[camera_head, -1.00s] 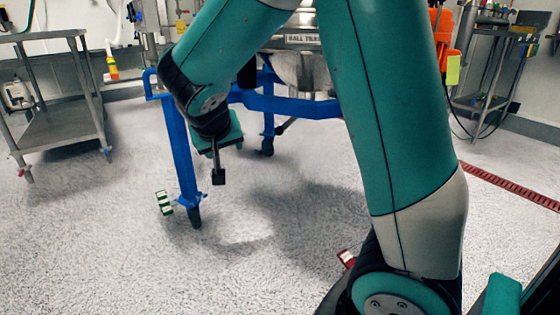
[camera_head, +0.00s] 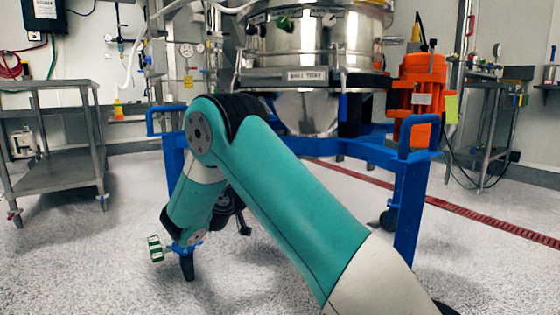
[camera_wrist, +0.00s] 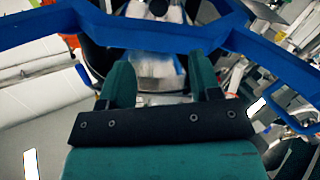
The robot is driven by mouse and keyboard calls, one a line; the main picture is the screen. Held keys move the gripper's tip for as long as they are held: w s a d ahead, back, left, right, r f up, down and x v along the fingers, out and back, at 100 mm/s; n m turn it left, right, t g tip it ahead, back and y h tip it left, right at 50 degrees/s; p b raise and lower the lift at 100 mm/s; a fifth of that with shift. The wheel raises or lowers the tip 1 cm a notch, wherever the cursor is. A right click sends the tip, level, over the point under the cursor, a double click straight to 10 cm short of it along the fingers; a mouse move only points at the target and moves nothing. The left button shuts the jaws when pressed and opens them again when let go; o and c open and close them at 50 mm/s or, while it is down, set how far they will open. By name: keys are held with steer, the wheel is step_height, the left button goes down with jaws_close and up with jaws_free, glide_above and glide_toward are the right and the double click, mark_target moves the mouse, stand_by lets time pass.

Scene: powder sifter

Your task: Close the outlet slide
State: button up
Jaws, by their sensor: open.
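The powder sifter (camera_head: 312,45) is a shiny steel drum on a blue frame (camera_head: 408,205) in the head view. Its steel cone (camera_head: 308,108) narrows downward below the drum. My arm hides the lower end of the cone, and I cannot make out the outlet slide there. In the wrist view my gripper (camera_wrist: 163,72) is open, with its two green fingers apart and nothing clearly between them. A pale, blurred metal part shows beyond the fingers, below the blue frame bars; I cannot tell whether it is the slide.
An orange motor (camera_head: 420,85) hangs at the sifter's right. A steel cart (camera_head: 60,172) stands at the left, and another steel table (camera_head: 487,98) at the back right. The blue frame legs stand around the space under the sifter. Open floor lies at front left and right.

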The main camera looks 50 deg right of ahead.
steer(key=p+x, duration=0.5)
steer(key=x, duration=1)
steer(key=shift+d+f, duration=0.15)
steer(key=shift+d, duration=0.05)
